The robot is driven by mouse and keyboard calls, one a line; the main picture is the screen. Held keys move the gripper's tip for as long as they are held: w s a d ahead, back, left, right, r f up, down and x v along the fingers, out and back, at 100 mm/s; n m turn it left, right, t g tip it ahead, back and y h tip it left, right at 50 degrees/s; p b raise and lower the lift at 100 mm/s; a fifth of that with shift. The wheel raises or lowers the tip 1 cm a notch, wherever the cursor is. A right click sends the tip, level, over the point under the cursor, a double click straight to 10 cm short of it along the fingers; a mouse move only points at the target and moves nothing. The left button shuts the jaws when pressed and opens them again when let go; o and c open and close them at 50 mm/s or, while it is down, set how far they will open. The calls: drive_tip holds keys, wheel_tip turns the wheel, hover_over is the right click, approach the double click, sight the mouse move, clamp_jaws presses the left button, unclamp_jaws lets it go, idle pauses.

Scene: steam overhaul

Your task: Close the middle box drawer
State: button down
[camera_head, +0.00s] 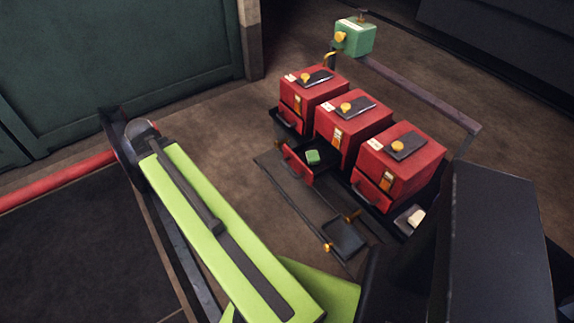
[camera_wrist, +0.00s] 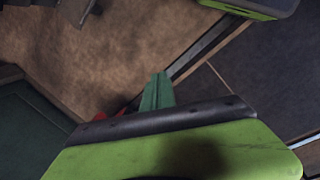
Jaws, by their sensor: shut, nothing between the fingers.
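Three red boxes stand in a diagonal row in the head view. The middle box (camera_head: 352,132) has its drawer (camera_head: 298,167) pulled out toward the lower left, with a small green block (camera_head: 313,157) inside. The left box (camera_head: 312,90) and the right box (camera_head: 400,162) have their drawer fronts flush. My gripper (camera_wrist: 157,90) shows in the wrist view as green fingers shut together with nothing between them, over bare floor. The boxes are not clearly seen in the wrist view. My gripper's tips are not visible in the head view, where my green arm reaches to the upper left, away from the drawer.
A green box with a yellow knob (camera_head: 355,38) stands behind the row, beside a grey rail (camera_head: 420,92). A small dark tray (camera_head: 346,237) lies in front of the drawer. A green cabinet wall (camera_head: 110,60) and a red pipe (camera_head: 60,180) are at left.

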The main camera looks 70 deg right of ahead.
drive_tip(key=s+d+f+n+g+h+b, duration=0.1)
drive_tip(key=s+d+n, duration=0.1)
drive_tip(key=s+d, duration=0.45)
drive_tip(key=s+d+n, duration=0.1)
drive_tip(key=s+d, duration=0.3)
drive_tip(key=d, duration=0.6)
drive_tip(key=n+g+b, duration=0.1)
drive_tip(key=n, duration=0.3)
approach(286, 160)
drive_tip(key=shift+h, duration=0.4)
drive_tip(key=s+f+b, duration=0.1)
drive_tip(key=f+b, duration=0.1)
drive_tip(key=b, duration=0.1)
drive_tip(key=f+b, duration=0.3)
drive_tip(key=s+f+b, duration=0.1)
drive_tip(key=f+b, duration=0.1)
drive_tip(key=b, duration=0.1)
drive_tip(key=shift+s+d+f, duration=0.2)
drive_tip(key=shift+s+d, duration=0.1)
drive_tip(key=shift+d, duration=0.1)
drive_tip(key=shift+s+d+f+b, duration=0.15)
drive_tip(key=shift+d+f+b, duration=0.05)
drive_tip(key=shift+f+b, duration=0.1)
drive_tip(key=shift+r, duration=0.1)
